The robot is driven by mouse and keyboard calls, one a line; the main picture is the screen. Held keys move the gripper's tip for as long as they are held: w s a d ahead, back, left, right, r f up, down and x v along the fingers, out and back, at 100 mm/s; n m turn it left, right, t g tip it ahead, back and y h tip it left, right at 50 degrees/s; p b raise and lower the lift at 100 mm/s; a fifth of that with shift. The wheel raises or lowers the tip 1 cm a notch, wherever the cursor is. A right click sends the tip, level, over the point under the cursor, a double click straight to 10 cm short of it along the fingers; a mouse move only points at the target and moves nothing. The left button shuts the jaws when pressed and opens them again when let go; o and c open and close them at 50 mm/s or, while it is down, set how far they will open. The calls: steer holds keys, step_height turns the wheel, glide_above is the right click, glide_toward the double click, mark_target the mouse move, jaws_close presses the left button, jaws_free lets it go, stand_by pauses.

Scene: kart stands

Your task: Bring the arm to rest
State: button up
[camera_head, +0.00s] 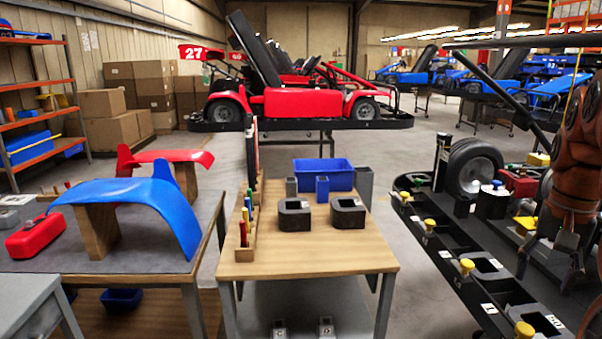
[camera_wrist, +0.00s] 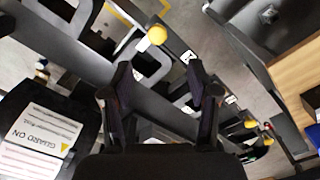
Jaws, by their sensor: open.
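My gripper (camera_wrist: 158,72) shows in the wrist view with its two dark fingers spread apart and nothing between them. It points down over a black kart frame (camera_wrist: 75,55) with a yellow knob (camera_wrist: 157,35) just beyond the fingertips. I cannot tell the height above the frame. In the head view my arm (camera_head: 578,150) hangs at the right edge, over the black kart stand (camera_head: 455,285).
A dark part with a "GUARD ON" label (camera_wrist: 45,140) lies left of my gripper. A wooden table (camera_head: 310,255) holds black blocks and a blue bin (camera_head: 323,174). The stand carries a wheel (camera_head: 474,168) and yellow knobs. Grey floor shows between table and stand.

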steer(key=s+a+f+n+g, duration=0.1)
steer(key=s+a+f+n, duration=0.25)
steer(key=a, duration=0.55)
steer(key=s+a+f+n, duration=0.2)
steer(key=a+f, duration=0.3)
steer(key=a, duration=0.5)
steer(key=s+a+f+n+g, duration=0.1)
steer(key=s+a+f+n, duration=0.1)
steer(key=s+a+f, duration=0.4)
steer(key=s+a+f+n+g, duration=0.1)
steer(key=s+a+f+n, duration=0.1)
steer(key=s+f, duration=0.35)
step_height(320, 180, up, 15)
steer(key=t+p, duration=0.1)
steer(key=p, duration=1.2)
steer(key=shift+s+r, duration=0.2)
steer(key=shift+s, duration=0.05)
steer(key=shift+a, duration=0.1)
steer(key=shift+c, duration=0.4)
